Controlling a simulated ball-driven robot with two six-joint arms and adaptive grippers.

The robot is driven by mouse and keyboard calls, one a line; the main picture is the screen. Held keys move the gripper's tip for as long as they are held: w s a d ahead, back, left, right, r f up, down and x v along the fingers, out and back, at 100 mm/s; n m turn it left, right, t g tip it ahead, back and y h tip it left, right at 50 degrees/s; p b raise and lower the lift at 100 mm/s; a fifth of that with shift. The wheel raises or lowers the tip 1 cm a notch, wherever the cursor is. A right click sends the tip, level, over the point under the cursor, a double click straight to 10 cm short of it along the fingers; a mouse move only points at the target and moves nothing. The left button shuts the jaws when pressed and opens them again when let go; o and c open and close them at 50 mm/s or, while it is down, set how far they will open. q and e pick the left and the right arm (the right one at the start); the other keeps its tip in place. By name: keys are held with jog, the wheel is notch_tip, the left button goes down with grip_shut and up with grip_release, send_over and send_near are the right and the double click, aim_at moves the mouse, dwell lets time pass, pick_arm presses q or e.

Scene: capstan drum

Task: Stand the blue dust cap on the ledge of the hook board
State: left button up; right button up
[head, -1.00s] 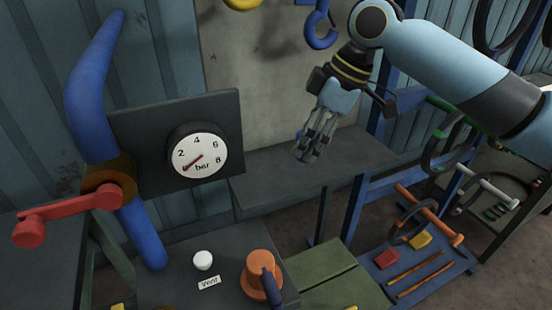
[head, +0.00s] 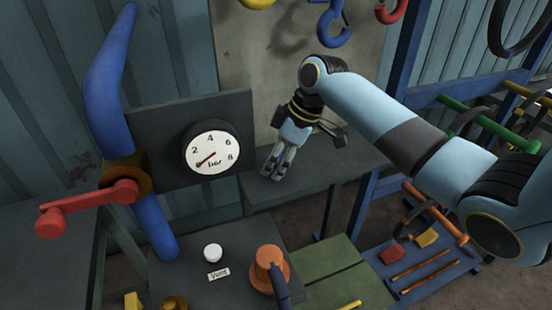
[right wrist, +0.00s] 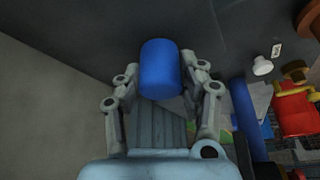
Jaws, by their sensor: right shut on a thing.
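The blue dust cap (right wrist: 160,68) is a short blue cylinder between the fingers of my right gripper (right wrist: 160,95) in the right wrist view. The fingers are shut on its sides. In the head view my right gripper (head: 273,170) points down over the left part of the dark grey ledge (head: 340,162), below the pale hook board (head: 290,60). My left gripper is not in view.
The gauge (head: 212,147) on its dark plate stands just left of my right gripper. Blue (head: 333,25) and red (head: 391,10) hooks hang above. An orange knob (head: 268,268) and a white button (head: 212,253) are on the bench below. The ledge's right part is bare.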

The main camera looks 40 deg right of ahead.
jog(key=shift+f, duration=0.15)
jog(key=o, duration=1)
jog(key=shift+c, duration=0.2)
jog(key=b+v, duration=0.1)
jog(key=v, duration=1.1)
jog(key=shift+s, duration=0.1)
